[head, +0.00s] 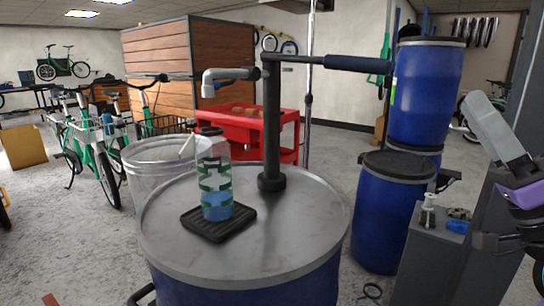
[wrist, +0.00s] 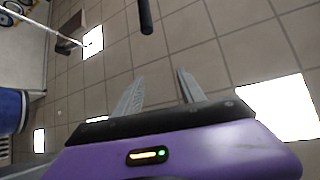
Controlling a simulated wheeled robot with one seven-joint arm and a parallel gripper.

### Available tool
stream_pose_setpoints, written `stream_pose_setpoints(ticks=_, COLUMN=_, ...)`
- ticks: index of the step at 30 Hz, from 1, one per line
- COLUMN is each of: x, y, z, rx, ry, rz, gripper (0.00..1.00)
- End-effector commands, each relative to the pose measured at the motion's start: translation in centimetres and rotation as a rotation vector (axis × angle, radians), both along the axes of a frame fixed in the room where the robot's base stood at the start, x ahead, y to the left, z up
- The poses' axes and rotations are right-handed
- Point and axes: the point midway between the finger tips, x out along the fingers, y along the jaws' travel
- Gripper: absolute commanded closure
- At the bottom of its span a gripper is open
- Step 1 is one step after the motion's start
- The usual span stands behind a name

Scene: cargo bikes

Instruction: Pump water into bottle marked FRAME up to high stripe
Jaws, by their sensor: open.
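A clear bottle (head: 214,178) with green bands and a dark top stands upright on a black ribbed tray (head: 235,217) on a blue drum's metal lid. Blue water fills its lowest part, below most of the green bands. No word is legible on it. The grey pump spout (head: 209,88) points down above the bottle. The pump's dark handle (head: 357,64) sticks out to the right, roughly level; a dark rod, probably this handle, shows in the wrist view (wrist: 145,16). My gripper (head: 484,106) is open and empty, right of and below the handle end, its fingers (wrist: 160,82) pointing upward.
Stacked blue drums (head: 427,95) stand behind on the right. A grey cabinet (head: 437,255) with small items is near my gripper. A clear bin (head: 150,185) stands left of the drum lid (head: 300,225). A red cart (head: 285,130) is behind the pump.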

Motion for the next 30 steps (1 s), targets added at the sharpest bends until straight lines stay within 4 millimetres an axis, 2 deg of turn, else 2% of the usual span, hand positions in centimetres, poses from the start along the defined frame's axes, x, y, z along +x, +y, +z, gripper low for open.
stream_pose_setpoints(ticks=4, x=0.6, y=-1.1, z=0.2, rx=0.023, ry=0.022, rz=-0.064, gripper=0.53)
stream_pose_setpoints(ticks=7, x=1.1, y=-1.8, z=-0.3, rx=0.038, ry=0.047, rz=-0.116, gripper=0.53)
stream_pose_setpoints(ticks=11, x=1.8, y=-2.7, z=-2.4, rx=0.054, ry=0.104, rz=-0.200, gripper=0.53)
stream_pose_setpoints(ticks=14, x=2.1, y=-3.3, z=-4.8, rx=0.062, ry=0.154, rz=-0.269, gripper=0.53)
stream_pose_setpoints(ticks=20, x=1.9, y=-4.1, z=-11.0, rx=0.058, ry=0.261, rz=-0.418, gripper=0.53)
stream_pose_setpoints(ticks=22, x=1.2, y=-4.2, z=-13.9, rx=0.048, ry=0.306, rz=-0.480, gripper=0.53)
stream_pose_setpoints(ticks=26, x=-1.0, y=-4.1, z=-19.6, rx=0.006, ry=0.385, rz=-0.596, gripper=0.53)
stream_pose_setpoints(ticks=30, x=-4.3, y=-3.4, z=-24.8, rx=-0.059, ry=0.449, rz=-0.696, gripper=0.53)
